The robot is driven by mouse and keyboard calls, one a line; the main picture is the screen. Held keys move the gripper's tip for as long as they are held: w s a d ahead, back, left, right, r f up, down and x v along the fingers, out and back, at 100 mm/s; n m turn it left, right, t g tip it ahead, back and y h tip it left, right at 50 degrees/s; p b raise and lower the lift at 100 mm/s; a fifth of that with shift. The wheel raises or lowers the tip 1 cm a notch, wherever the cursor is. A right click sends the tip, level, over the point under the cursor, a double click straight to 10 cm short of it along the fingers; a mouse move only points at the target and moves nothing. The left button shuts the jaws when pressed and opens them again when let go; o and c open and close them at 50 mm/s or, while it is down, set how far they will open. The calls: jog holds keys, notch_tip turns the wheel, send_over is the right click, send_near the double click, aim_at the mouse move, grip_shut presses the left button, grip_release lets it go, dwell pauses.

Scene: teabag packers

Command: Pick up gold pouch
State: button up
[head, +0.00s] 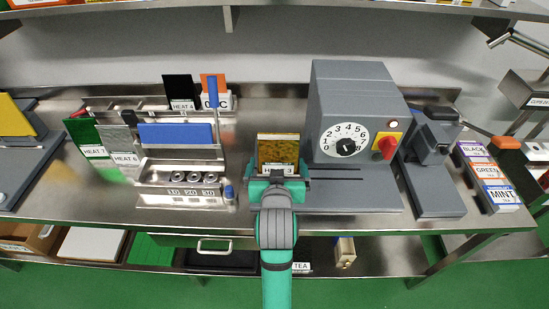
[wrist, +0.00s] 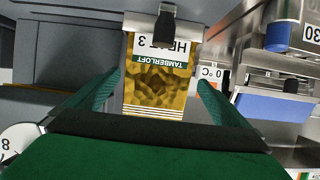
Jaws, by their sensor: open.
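The gold pouch (head: 278,149) stands upright left of the grey dial machine, behind my gripper in the head view; its lower part is partly hidden. In the wrist view the gold pouch (wrist: 158,88) shows upside down, with a green TAMBERLOFT band and a white HEAT 3 label. My gripper (head: 278,182) is open. In the wrist view its green fingers (wrist: 159,82) are on either side of the pouch, with visible gaps. I cannot tell how far they reach in depth.
The grey dial machine (head: 356,105) stands close on the right. Tea boxes (head: 490,180) are at far right. A shelf (head: 300,4) runs overhead.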

aim_at(278, 158)
jog(key=x, duration=0.7)
jog(key=shift+d+f, duration=0.15)
jog(key=shift+s, duration=0.15)
jog(key=c, duration=0.9)
